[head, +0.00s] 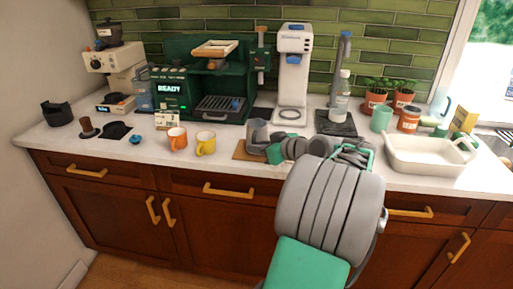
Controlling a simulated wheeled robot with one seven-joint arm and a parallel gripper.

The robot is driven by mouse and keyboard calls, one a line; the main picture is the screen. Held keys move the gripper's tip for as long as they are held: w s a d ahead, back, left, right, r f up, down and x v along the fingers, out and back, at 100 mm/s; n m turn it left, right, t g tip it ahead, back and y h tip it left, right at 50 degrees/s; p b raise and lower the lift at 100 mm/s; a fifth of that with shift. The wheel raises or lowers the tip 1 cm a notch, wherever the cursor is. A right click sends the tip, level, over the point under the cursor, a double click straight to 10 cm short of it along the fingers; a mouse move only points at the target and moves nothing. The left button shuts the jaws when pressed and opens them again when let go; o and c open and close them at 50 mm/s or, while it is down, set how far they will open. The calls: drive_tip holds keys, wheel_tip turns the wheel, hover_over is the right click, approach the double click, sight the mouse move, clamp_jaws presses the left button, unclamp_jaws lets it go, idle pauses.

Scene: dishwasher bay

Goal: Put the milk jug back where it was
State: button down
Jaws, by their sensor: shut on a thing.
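A grey metal milk jug (256,132) is on the counter side near the middle of the head view, at the brown mat (241,151). My gripper (271,148) is at the right of the jug, low against its side, and shut on it. My arm comes in from the lower right and hides part of the mat and the jug's right side. I cannot tell whether the jug's base touches the mat.
An orange mug (177,138) and a yellow mug (205,143) stand left of the mat. The green espresso machine (172,82) and a white coffee maker (293,72) stand behind. A white baking dish (427,158) is at the right. Bare counter (60,143) shows at the left.

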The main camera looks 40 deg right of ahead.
drive_tip(key=c, duration=1.9)
unclamp_jaws()
drive_tip(key=shift+f, duration=0.15)
drive_tip(key=shift+c, duration=0.2)
drive_tip(key=o, duration=0.5)
drive_tip(key=shift+c, duration=0.2)
